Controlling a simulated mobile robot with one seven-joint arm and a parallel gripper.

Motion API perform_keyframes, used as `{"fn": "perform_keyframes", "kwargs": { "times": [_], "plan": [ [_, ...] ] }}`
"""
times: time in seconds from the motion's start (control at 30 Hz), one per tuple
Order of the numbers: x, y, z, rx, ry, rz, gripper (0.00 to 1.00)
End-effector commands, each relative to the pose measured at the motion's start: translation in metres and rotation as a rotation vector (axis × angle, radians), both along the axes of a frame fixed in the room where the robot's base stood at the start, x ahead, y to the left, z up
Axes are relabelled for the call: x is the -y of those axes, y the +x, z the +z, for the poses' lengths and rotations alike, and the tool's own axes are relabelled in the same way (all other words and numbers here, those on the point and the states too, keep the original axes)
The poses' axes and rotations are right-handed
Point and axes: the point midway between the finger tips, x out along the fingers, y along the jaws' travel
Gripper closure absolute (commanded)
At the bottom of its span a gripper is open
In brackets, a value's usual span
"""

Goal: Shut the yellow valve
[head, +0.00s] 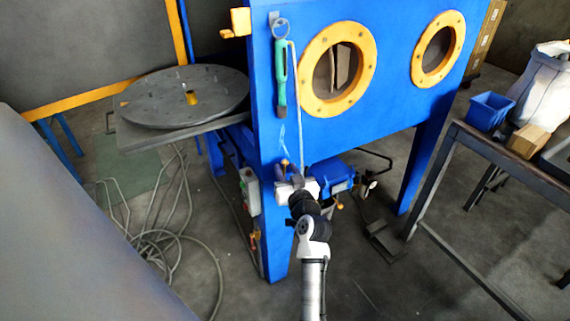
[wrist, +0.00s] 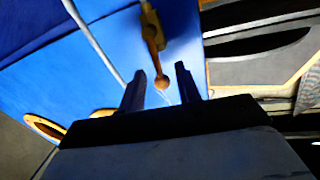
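The yellow valve (wrist: 152,35) is mounted on the blue cabinet. Its lever ends in a round orange-brown knob in the wrist view. A small yellow part by the fingers in the head view (head: 284,163) appears to be the same valve, mostly hidden by my gripper. My gripper (head: 289,172) is at the front corner leg of the cabinet. In the wrist view my gripper (wrist: 161,78) is open, its two dark fingers apart.
The blue blasting cabinet (head: 390,65) has two yellow-ringed ports. A green-handled tool (head: 281,80) hangs on its front. A round turntable (head: 185,95) stands at left, with loose cables (head: 175,235) on the floor. A workbench (head: 480,145) with a blue bin (head: 488,110) stands at right.

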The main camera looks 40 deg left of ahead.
Motion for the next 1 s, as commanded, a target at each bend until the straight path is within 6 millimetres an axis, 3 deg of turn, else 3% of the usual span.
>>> {"fn": "perform_keyframes", "kwargs": {
  "times": [0.2,0.53,0.8,1.0],
  "plan": [
    [-0.017,0.012,0.000,0.000,0.000,0.000,0.67],
    [-0.019,0.013,0.000,0.000,0.000,-0.001,0.67],
    [-0.019,0.013,0.000,0.000,0.000,0.000,1.00],
    [-0.019,0.013,0.001,0.001,0.002,0.000,1.00]
  ]
}}
